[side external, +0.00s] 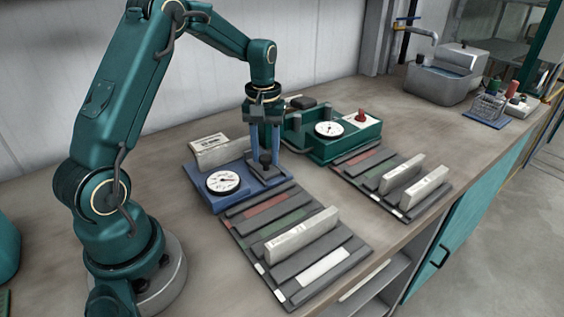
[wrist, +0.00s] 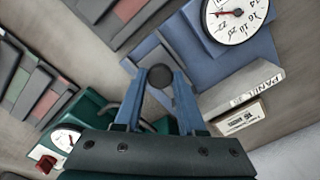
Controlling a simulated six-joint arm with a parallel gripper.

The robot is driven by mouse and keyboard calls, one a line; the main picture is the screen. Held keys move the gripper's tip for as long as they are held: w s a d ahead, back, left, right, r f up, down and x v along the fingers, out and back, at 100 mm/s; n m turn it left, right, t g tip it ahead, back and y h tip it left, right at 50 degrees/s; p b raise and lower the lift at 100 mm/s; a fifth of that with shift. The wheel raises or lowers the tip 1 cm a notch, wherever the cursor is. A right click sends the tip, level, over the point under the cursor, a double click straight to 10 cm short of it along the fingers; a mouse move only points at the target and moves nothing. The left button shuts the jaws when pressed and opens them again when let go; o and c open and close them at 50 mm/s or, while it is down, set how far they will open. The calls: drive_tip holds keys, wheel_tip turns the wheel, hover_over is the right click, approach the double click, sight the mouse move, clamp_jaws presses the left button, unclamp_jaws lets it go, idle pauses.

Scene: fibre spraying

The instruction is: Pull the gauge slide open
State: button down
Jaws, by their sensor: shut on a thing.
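The blue gauge (side external: 203,192) stands on the bench left of centre, with a white round dial (side external: 223,182) at its front. It also shows in the wrist view (wrist: 200,62), dial at the top right. My gripper (side external: 265,158) points down over the gauge's right part. Its blue fingers (wrist: 160,78) are shut on a dark round knob (wrist: 160,73), apparently the slide's handle. The fingers partly hide the knob and slide in the side view, so how far the slide is open is unclear.
A pale labelled panel (side external: 210,152) stands at the blue gauge's back. A green gauge (side external: 315,151) with a red knob stands to the right. Slotted racks (side external: 290,262) and (side external: 375,190) holding pale panels lie in front.

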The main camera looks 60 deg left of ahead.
sight(269, 160)
drive_tip(key=shift+d, duration=0.7)
drive_tip(key=c, duration=0.5)
unclamp_jaws()
drive_tip(key=shift+r, duration=0.1)
drive_tip(key=shift+r, duration=2.5)
